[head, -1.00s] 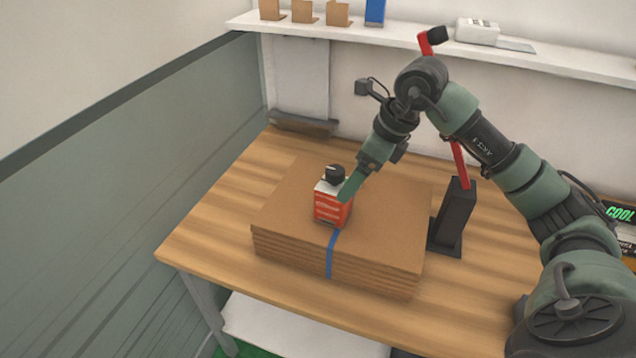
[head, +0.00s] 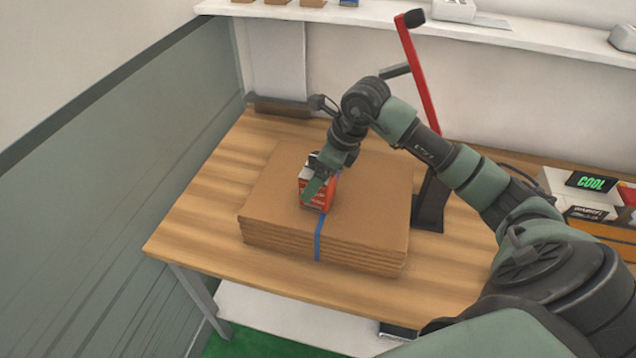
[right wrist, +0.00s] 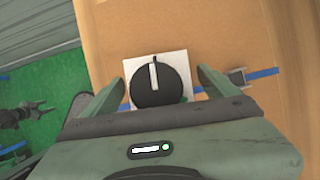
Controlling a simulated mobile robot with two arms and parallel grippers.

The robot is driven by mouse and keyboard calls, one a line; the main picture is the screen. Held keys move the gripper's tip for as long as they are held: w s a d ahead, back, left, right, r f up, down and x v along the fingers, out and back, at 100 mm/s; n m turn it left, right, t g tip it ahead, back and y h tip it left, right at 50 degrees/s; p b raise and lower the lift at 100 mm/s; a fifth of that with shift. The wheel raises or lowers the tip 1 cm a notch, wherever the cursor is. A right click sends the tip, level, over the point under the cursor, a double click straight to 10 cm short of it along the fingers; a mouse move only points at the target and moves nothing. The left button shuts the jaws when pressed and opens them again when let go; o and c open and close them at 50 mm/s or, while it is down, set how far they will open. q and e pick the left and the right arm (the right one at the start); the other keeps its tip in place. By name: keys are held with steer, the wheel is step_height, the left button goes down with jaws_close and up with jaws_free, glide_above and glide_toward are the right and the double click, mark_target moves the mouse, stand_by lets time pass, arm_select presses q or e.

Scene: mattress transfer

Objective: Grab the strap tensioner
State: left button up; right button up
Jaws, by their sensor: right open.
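The strap tensioner (head: 318,196) is a red box that stands on a strapped cardboard stack (head: 270,200). In the right wrist view, the strap tensioner shows a white top (right wrist: 180,65) and a round black knob (right wrist: 150,95). My right gripper (head: 322,186) is down at the strap tensioner and partly hides it in the head view. In the right wrist view, the fingers of my right gripper (right wrist: 160,82) are open, one on each side of the knob, with gaps visible. My left gripper does not show in the head view.
A blue strap (head: 318,240) runs over the stack. The stack lies on a wooden table (head: 195,215). A dark stand (head: 430,200) with a red lever (head: 420,80) is close on the right. A wall shelf (head: 380,16) is behind. A green wall (head: 110,170) is on the left.

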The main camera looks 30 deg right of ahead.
jaws_close()
steer(key=shift+w+r, duration=0.1)
steer(key=shift+r, duration=0.05)
